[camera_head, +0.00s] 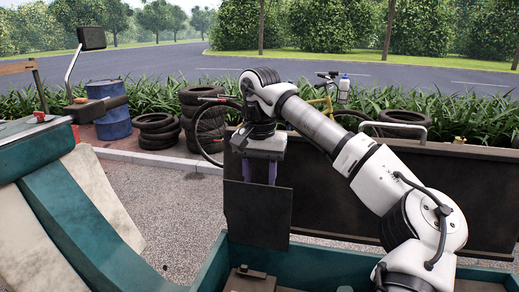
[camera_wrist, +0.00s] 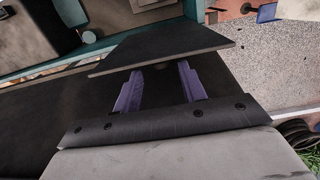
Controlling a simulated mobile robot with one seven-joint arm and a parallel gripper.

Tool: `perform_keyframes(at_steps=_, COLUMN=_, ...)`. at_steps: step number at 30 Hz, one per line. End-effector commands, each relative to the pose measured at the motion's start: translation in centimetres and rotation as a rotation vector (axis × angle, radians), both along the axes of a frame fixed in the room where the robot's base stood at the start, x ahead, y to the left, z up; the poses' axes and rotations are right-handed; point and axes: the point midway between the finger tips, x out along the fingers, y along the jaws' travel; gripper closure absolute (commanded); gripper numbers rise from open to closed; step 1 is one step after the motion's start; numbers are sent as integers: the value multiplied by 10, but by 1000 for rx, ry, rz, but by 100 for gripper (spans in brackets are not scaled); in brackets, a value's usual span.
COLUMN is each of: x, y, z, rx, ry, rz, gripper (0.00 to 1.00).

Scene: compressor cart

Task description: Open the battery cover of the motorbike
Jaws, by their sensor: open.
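A dark square panel (camera_head: 258,212), which looks like the battery cover, stands about upright above the teal body (camera_head: 212,268) of the motorbike. A compartment with a brownish block (camera_head: 250,281) inside shows below it. My gripper (camera_head: 259,180) points down behind the panel's top edge, its purple fingers apart; their tips are hidden by the panel. In the wrist view my gripper (camera_wrist: 157,72) is open, with the dark panel (camera_wrist: 165,45) across its fingertips. I cannot tell whether they touch it.
A long dark side panel (camera_head: 345,190) with a metal rail stands behind my arm. Tyres (camera_head: 205,125), a blue drum (camera_head: 113,122) and a yellow bicycle (camera_head: 322,106) stand behind. Grey pavement (camera_head: 170,210) at left is clear.

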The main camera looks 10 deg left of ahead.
Motion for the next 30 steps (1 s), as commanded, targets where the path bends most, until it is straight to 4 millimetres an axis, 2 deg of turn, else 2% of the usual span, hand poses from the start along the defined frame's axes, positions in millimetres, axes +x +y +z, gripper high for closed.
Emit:
perform_keyframes(at_steps=9, x=0, y=1, z=72, rx=-2, ry=-5, rz=-1, gripper=59)
perform_keyframes(at_steps=15, x=0, y=0, z=101, rx=-1, ry=-3, rz=-1, gripper=59)
perform_keyframes(at_steps=21, x=0, y=0, z=113, rx=0, ry=-2, rz=0, gripper=59)
perform_keyframes(at_steps=29, x=0, y=0, z=113, rx=1, ry=-2, rz=1, gripper=59)
perform_keyframes(at_steps=30, x=0, y=0, z=113, rx=1, ry=-2, rz=1, gripper=61)
